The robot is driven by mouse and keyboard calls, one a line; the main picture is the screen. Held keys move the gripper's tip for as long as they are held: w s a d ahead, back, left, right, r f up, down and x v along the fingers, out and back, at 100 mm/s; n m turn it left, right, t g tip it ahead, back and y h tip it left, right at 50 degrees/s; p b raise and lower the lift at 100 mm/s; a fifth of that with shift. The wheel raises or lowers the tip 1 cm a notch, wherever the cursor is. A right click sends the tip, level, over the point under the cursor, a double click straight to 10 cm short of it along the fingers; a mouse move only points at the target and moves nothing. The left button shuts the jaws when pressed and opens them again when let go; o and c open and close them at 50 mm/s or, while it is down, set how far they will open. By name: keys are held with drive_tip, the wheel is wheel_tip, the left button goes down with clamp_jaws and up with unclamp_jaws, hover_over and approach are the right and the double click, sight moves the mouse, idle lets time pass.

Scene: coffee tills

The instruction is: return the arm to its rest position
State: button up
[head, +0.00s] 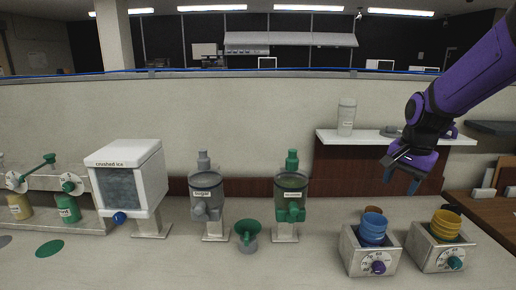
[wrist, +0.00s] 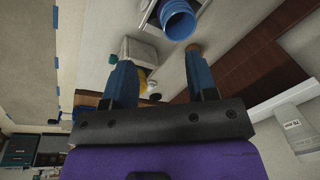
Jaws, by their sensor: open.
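My purple arm (head: 474,75) reaches in from the upper right of the head view. My gripper (head: 402,178) hangs above the counter, in front of the white shelf and above the two cup boxes. In the wrist view its two blue fingers (wrist: 158,78) stand well apart, with nothing held between them. The gripper is open and empty, and in the head view it looks clear of the cups below.
Blue cups (head: 373,228) and yellow cups (head: 446,222) stand stacked in metal boxes with dials below. A shelf (head: 458,141) holds a clear shaker (head: 346,117). Two dispensers, a crushed ice box (head: 126,178) and a green funnel (head: 247,234) stand further left.

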drive_tip(key=s+a+r+n+t, duration=0.1)
drive_tip(key=s+r+n, duration=0.3)
drive_tip(key=s, duration=0.8)
drive_tip(key=s+a+r+n+t, duration=0.2)
drive_tip(key=s+r+n, duration=0.3)
drive_tip(key=s, duration=0.7)
drive_tip(key=shift+a+n, duration=0.5)
drive_tip(key=shift+a, duration=0.2)
